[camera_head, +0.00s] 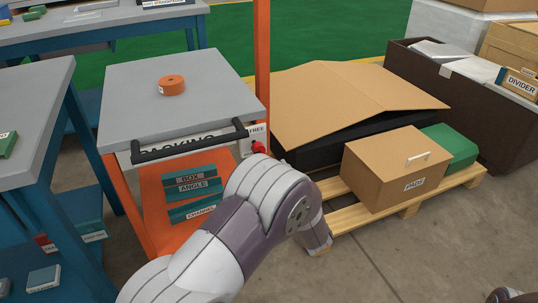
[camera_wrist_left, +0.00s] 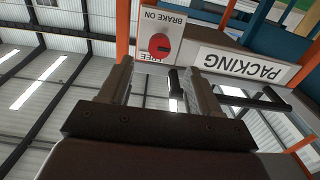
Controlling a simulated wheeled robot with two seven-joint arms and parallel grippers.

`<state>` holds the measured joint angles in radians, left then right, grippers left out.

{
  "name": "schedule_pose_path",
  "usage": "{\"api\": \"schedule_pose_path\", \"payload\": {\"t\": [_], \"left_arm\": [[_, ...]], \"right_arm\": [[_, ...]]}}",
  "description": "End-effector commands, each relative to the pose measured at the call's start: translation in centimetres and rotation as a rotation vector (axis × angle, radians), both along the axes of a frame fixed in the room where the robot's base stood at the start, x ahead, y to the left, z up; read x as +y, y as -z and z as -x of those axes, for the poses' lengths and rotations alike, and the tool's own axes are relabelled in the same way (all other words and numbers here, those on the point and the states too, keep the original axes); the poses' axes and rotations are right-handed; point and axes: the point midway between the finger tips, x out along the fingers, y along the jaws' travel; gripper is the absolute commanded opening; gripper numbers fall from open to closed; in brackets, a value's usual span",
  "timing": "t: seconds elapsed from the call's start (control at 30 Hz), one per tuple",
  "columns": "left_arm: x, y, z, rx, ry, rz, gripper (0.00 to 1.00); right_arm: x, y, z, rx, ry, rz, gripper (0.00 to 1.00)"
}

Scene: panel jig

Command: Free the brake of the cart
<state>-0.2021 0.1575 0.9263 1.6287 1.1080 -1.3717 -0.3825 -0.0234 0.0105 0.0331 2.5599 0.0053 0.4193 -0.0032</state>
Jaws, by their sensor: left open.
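The cart (camera_head: 180,80) has a grey top, an orange frame and a black push handle (camera_head: 190,146). Its red brake knob (camera_head: 258,147) is at the right end of the handle side, below the word FREE. In the left wrist view the picture is upside down. There the red knob (camera_wrist_left: 160,47) sits on a white plate (camera_wrist_left: 172,22) between the words BRAKE ON and FREE. I cannot tell which word it points to. My left gripper (camera_wrist_left: 158,78) is open and empty; its fingers frame the knob, seen beyond the tips. My arm hides this gripper in the head view.
An orange tape roll (camera_head: 171,85) lies on the cart top, and labelled teal boxes (camera_head: 190,186) sit on its lower shelf. A pallet (camera_head: 355,215) with cartons (camera_head: 395,168) stands close on the right. A blue-legged bench (camera_head: 40,120) stands on the left.

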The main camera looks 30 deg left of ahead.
Motion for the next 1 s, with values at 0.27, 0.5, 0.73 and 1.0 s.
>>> {"api": "schedule_pose_path", "payload": {"t": [0.27, 0.5, 0.73, 1.0], "left_arm": [[5.4, 0.6, -4.5, -0.002, -0.001, 0.002, 0.63], [7.3, 0.2, -6.3, 0.0, 0.003, 0.001, 0.63], [7.4, 0.1, -6.4, 0.001, 0.004, 0.002, 0.63], [7.3, 0.1, -6.3, 0.001, 0.004, 0.002, 0.07]], "right_arm": [[0.0, 3.4, 0.0, 0.001, 0.0, 0.0, 0.43], [0.0, 4.1, 0.0, 0.001, 0.0, 0.0, 0.43], [0.0, 4.1, 0.0, 0.0, 0.0, 0.0, 0.43], [0.0, 4.1, 0.0, 0.001, 0.0, 0.0, 0.43]]}}
